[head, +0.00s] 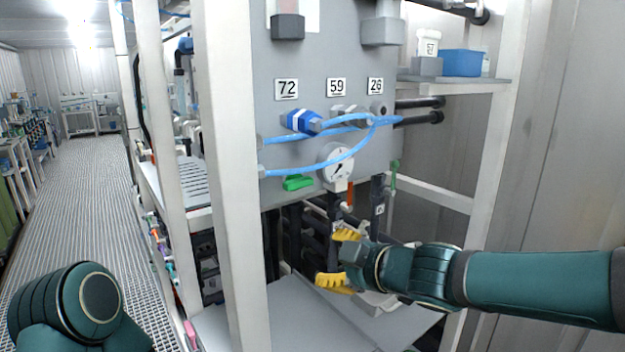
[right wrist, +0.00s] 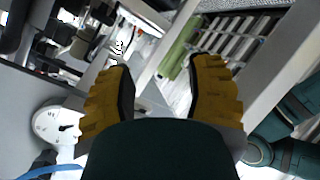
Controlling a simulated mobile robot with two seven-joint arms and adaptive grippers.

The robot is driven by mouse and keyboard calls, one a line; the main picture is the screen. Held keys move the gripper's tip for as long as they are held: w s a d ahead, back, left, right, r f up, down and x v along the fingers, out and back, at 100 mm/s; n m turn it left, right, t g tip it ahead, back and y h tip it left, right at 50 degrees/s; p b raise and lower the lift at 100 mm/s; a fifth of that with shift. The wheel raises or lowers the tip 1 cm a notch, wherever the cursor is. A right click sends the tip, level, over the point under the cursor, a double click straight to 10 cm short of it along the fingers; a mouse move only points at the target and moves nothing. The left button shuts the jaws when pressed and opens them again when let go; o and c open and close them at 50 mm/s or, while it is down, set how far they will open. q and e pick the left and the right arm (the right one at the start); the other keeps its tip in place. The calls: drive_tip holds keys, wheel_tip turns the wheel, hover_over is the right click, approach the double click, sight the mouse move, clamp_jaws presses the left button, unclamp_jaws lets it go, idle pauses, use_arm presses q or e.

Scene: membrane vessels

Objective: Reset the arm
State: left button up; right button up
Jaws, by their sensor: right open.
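My right arm comes in from the right in the head view, and its yellow-fingered gripper (head: 336,259) is in front of the rack, below the gauge. The gripper is open, with nothing between its fingers. In the right wrist view the two yellow fingers (right wrist: 160,95) stand wide apart, and rack bars and pipes show beyond them. A dark green rounded part of my left arm shows at the lower left of the head view; the left gripper is not visible.
A grey panel holds a round gauge (head: 337,166), a green handle (head: 298,183), a blue fitting (head: 303,121) and blue hoses (head: 330,161). A white post (head: 228,170) stands left of the gripper. A blue box (head: 463,63) sits on the right shelf. The grated aisle (head: 95,190) is clear.

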wheel_tip(320, 180, down, 24)
drive_tip(key=s+d+m+g+h, duration=0.2)
drive_tip(key=m+g, duration=0.2)
drive_tip(key=m, duration=0.5)
drive_tip(key=s+d+f+m+g+h, duration=0.1)
drive_tip(key=s+f+m, duration=0.3)
drive_tip(key=s+f, duration=0.4)
drive_tip(key=s+d+f+m+g+h, duration=0.2)
drive_tip(key=s+f+m+g, duration=0.2)
drive_tip(key=s+f, duration=0.4)
wheel_tip(320, 180, down, 5)
drive_tip(key=shift+d+r+m, duration=0.1)
drive_tip(key=shift+d+m, duration=0.3)
drive_tip(key=shift+m, duration=0.4)
